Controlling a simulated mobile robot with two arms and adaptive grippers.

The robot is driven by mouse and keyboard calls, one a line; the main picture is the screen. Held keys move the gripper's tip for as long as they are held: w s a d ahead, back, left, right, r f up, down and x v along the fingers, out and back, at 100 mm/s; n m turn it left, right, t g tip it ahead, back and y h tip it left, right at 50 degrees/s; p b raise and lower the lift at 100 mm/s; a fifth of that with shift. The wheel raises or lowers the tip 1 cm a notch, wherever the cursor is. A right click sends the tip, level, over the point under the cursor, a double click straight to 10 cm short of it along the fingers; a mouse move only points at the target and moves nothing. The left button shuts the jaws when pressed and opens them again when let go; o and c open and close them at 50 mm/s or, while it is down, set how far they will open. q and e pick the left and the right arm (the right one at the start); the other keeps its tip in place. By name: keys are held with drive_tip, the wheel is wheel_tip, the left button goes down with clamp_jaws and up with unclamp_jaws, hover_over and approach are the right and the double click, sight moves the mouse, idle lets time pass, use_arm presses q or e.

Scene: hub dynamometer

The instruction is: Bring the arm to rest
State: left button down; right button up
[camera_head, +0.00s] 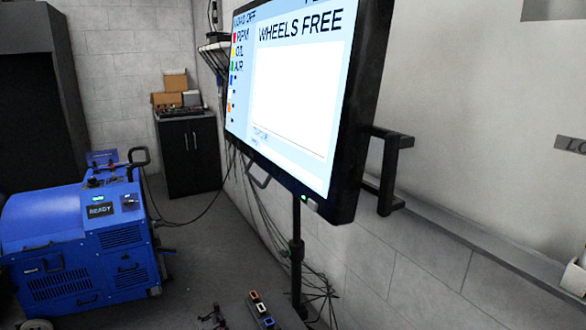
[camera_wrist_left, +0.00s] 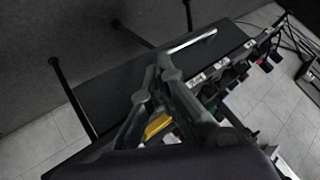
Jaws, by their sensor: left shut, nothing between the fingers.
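My left gripper (camera_wrist_left: 160,62) shows in the left wrist view. Its dark fingers come together at the tips, with nothing visible between them. Behind the fingers is a dark panel or bench top (camera_wrist_left: 108,92) with a bright metal handle or bar (camera_wrist_left: 192,41); the fingers appear apart from it, but the distance is hard to judge. A yellow piece (camera_wrist_left: 157,126) shows between the finger links. In the head view I cannot make out either gripper for sure. My right gripper shows in neither view.
A large screen (camera_head: 292,85) reading "WHEELS FREE" stands on a dark pole (camera_head: 297,250). A blue machine (camera_head: 75,240) marked "READY" stands at left. A black cabinet (camera_head: 188,155) is behind. Cables hang along the wall. A row of coloured connectors (camera_head: 261,310) shows at the bottom edge.

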use_arm(q)
drive_tip(key=s+f+n+g, duration=0.2)
drive_tip(key=s+f, duration=0.3)
drive_tip(key=s, duration=0.7)
drive_tip(key=s+f+n+g+y, duration=0.1)
drive_tip(key=s+f+n+g, duration=0.2)
drive_tip(key=s, duration=1)
drive_tip(key=s+a+f+n+g, duration=0.1)
drive_tip(key=s+f, duration=0.5)
drive_tip(key=s, duration=0.6)
drive_tip(key=n+g, duration=0.1)
drive_tip(key=g, duration=0.1)
drive_tip(key=shift+s+f+g+y, duration=0.2)
drive_tip(key=shift+f+g+y, duration=0.1)
drive_tip(key=shift+f+y, duration=0.1)
drive_tip(key=shift+a, duration=0.1)
